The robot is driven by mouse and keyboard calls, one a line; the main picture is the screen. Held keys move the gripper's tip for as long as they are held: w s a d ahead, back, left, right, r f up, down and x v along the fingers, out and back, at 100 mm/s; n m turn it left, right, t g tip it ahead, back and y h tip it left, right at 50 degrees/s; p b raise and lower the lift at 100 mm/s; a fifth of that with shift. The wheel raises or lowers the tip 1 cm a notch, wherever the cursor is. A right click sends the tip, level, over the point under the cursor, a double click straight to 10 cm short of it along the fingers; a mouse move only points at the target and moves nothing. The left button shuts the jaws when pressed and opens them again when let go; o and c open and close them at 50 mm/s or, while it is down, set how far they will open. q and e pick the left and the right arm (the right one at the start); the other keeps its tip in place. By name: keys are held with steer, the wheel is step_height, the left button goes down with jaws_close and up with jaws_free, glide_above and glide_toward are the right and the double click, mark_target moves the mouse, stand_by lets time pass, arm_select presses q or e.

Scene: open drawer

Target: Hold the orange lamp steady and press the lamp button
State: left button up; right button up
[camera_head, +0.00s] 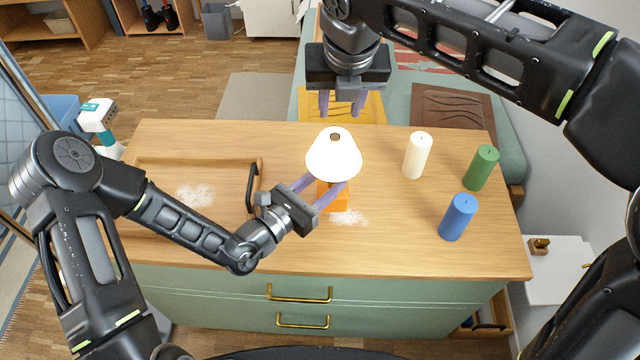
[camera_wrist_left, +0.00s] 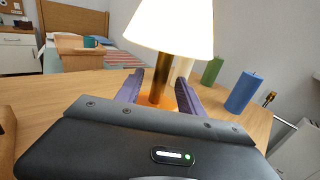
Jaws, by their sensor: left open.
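The lamp has a white shade (camera_head: 333,155) and an orange base (camera_head: 338,203) and stands upright on the wooden top. My left gripper (camera_head: 319,190) is open, its purple fingers on either side of the lamp's lower part. I cannot make out the lamp button.
A white candle (camera_head: 417,155), a green candle (camera_head: 481,168) and a blue candle (camera_head: 457,217) stand right of the lamp. A wooden tray (camera_head: 150,225) with a black handle (camera_head: 252,187) lies left. The cabinet (camera_head: 400,310) has drawers with brass handles (camera_head: 299,294).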

arm_select(q)
steer(key=shift+c, duration=0.2)
jaws_close()
stand_by(0.9)
arm_select(e)
jaws_close()
stand_by(0.4)
stand_by(1.2)
steer(key=shift+d, duration=0.1)
